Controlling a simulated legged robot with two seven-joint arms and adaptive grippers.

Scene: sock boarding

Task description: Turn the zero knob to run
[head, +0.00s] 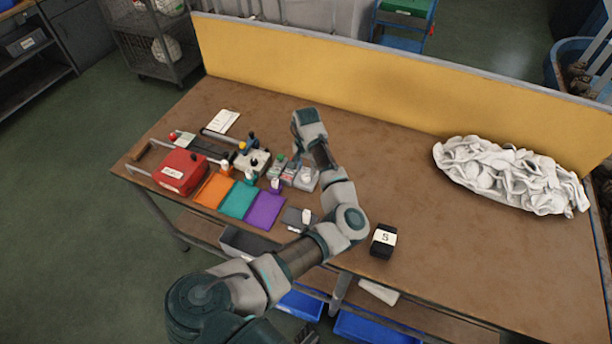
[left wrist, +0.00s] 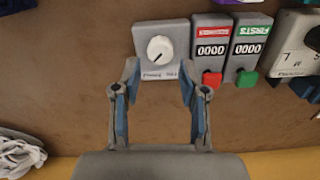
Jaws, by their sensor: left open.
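The zero knob (left wrist: 159,48) is a round white dial on a grey box in the left wrist view, with a small dark mark at its lower left. The lettering under it is too blurred to read. In the head view the knob (head: 307,174) shows on its box beside the counters. My left gripper (left wrist: 159,80) is open and empty. Its two fingertips reach the near edge of the knob's box, one towards each side, and show no grip on the knob. In the head view its fingers are mostly hidden by my arm.
Two counters, with a red button (left wrist: 212,79) and a green button (left wrist: 247,79), stand close beside the knob's box. Orange, teal and purple mats (head: 264,209), a red box (head: 181,171) and a black block (head: 383,241) lie nearby. White socks (head: 510,175) lie right.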

